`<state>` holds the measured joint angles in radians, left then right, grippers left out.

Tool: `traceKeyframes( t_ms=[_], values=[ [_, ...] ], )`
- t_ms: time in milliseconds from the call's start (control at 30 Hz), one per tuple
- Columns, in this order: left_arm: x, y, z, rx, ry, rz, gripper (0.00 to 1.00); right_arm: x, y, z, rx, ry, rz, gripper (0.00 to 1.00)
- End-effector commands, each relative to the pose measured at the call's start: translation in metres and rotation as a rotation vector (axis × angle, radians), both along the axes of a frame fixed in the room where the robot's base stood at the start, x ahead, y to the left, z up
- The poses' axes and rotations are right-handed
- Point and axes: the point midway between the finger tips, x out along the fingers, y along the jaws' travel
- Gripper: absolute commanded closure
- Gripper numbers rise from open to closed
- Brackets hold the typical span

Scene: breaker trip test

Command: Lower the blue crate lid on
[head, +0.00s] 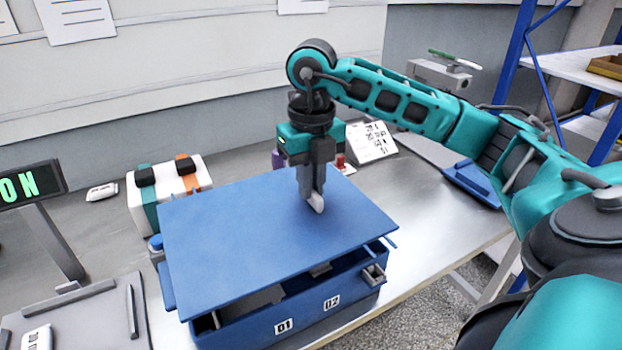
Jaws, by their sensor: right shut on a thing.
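The blue crate lid (225,235) is a flat blue panel above the blue crate (255,332), covering most of its top. A gap shows between the lid and the crate's front wall, and part of the grey inside is visible through it. The crate carries labels 01 and 02 on its front. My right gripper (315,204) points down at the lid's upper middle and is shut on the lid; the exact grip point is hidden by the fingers. My left gripper is not in view.
A white case with teal and orange straps (192,178) stands behind the crate. A display (28,187) and a grey tray (95,320) are at the left. A printed card (372,140) and a blue piece (472,184) lie toward the right. Bench is clear right of the crate.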

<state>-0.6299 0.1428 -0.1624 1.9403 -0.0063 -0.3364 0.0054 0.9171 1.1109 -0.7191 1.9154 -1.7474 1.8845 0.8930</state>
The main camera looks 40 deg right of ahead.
Motion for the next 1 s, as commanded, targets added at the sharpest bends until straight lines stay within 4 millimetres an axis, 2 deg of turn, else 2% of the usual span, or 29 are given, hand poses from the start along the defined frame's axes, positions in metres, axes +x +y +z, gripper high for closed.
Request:
traceKeyframes(
  t_ms=[500,733,1000],
  values=[
    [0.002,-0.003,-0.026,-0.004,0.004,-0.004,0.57,0.000,0.000,-0.037,-0.001,0.000,0.000,1.00],
    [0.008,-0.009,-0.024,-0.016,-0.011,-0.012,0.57,0.000,0.000,-0.048,0.000,-0.001,0.000,1.00],
    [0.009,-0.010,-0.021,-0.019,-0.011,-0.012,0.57,0.000,0.000,-0.049,0.000,-0.001,0.000,1.00]
  ],
)
